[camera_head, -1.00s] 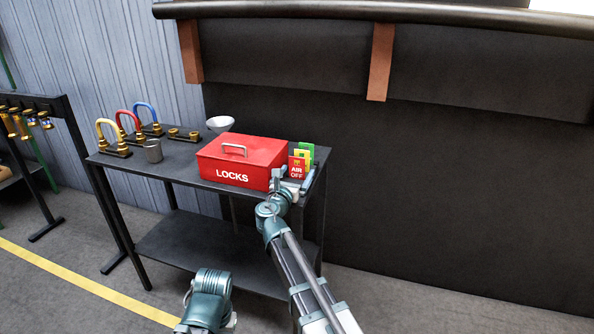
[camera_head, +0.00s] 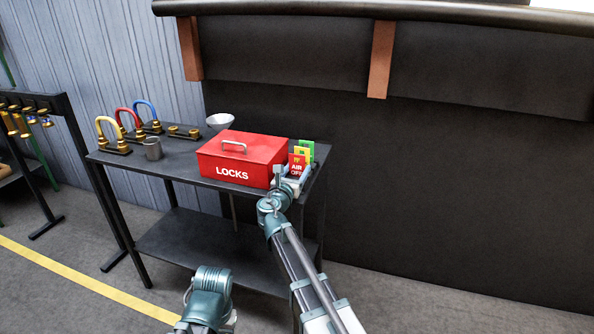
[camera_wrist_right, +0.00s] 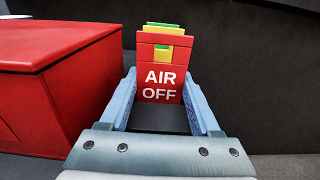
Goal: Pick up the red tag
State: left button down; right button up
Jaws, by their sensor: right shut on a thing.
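The red tag (camera_head: 297,164), lettered "AIR OFF", stands upright at the right end of the table, in front of yellow and green tags (camera_head: 306,149). In the right wrist view the red tag (camera_wrist_right: 161,80) is between the two blue fingers of my right gripper (camera_wrist_right: 162,98). The gripper is shut on the tag, one finger at each side edge. In the head view the right gripper (camera_head: 293,178) is at the tag, beside the red box. My left arm shows at the bottom, but its gripper fingers do not.
The red LOCKS box (camera_head: 240,158) stands just left of the tag. A dark wall rises behind and to the right.

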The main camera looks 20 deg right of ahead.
jog(key=shift+r, duration=0.1)
jog(key=shift+r+p, duration=0.6)
jog(key=shift+p, duration=0.1)
notch_tip(320, 180, up, 3)
jog(key=p, duration=0.3)
jog(key=shift+s+a+f+b, duration=0.15)
jog(key=shift+s+a, duration=0.05)
jog(key=shift+s, duration=0.4)
jog(key=shift+s+a+f+b, duration=0.15)
jog(key=shift+s, duration=0.45)
jog(key=s+a+r+p, duration=0.1)
jog(key=s+a, duration=0.3)
jog(key=s, duration=0.8)
jog(key=shift+s+a, duration=0.2)
jog(key=shift+s, duration=0.2)
jog(key=shift+r, duration=0.1)
